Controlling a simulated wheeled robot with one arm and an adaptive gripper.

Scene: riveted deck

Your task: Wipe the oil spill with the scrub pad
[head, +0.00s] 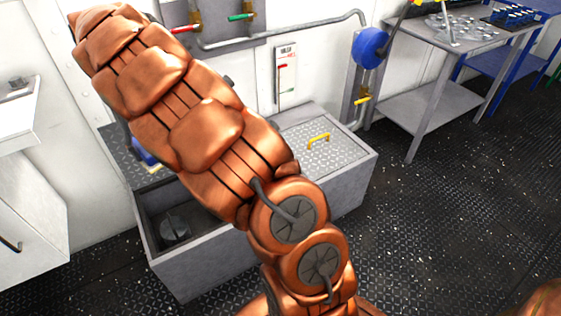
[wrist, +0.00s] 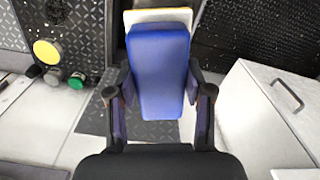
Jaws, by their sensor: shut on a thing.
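The scrub pad (wrist: 160,75) is a blue block with a pale, yellowish layer showing at its far end in the wrist view. My gripper (wrist: 159,88) is shut on it, one finger on each side. In the head view my copper arm covers the gripper; a small blue patch (head: 145,155) beside the arm, over the left end of the grey chest, may be the pad. I cannot make out the oil spill in either view.
The grey chest (head: 205,262) has an open well holding a round dark fitting (head: 174,226) and a tread-plate lid with a yellow handle (head: 318,141). A white cabinet (head: 25,215) stands left. Pipes and valves line the wall. A metal table (head: 425,100) stands right; the floor before it is clear.

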